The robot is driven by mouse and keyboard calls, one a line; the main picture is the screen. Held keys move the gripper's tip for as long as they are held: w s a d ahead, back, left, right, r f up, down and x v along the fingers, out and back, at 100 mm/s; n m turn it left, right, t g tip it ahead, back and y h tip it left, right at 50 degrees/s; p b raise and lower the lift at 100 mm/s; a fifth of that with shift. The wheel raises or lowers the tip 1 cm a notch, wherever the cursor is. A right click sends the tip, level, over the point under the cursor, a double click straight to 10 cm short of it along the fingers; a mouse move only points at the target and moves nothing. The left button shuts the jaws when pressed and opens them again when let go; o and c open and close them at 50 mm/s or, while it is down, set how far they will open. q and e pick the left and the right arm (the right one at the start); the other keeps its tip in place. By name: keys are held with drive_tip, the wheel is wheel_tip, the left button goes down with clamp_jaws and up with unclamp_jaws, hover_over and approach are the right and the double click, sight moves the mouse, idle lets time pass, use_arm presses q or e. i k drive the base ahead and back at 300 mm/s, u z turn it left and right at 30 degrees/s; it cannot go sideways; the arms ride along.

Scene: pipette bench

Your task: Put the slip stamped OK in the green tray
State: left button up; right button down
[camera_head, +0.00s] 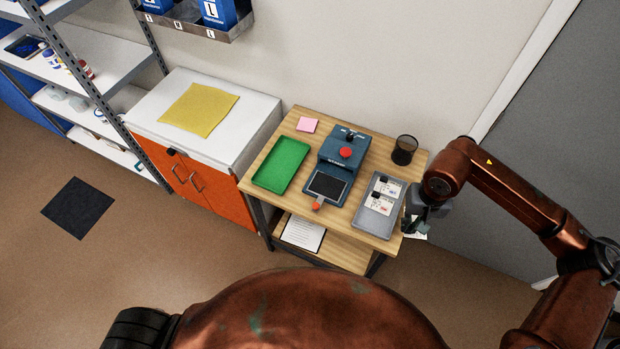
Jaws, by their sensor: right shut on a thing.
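The green tray (282,166) lies empty on the left part of the wooden table. A grey tray (372,220) at the table's right side holds slips (380,204) with small dark and coloured marks, too small to read. My right gripper (417,226) is just off the table's right edge, beside the grey tray. It is shut on a white slip (416,236), mostly hidden by the fingers; no stamp can be read on it. My left gripper is not in view.
A blue device (340,150) with a red button stands between the trays, a dark screen and an orange-red knob at its front. A black mesh cup (404,150) stands behind the grey tray. A pink note (307,125) lies behind the green tray.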

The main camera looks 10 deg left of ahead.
sight(278, 170)
drive_tip(key=k, duration=0.9)
drive_tip(key=u, duration=0.8)
drive_tip(key=i, duration=0.55)
drive_tip(key=u, duration=0.7)
drive_tip(key=i, duration=1.3)
drive_tip(key=z, duration=1.1)
drive_tip(key=i, duration=0.25)
drive_tip(key=z, duration=0.35)
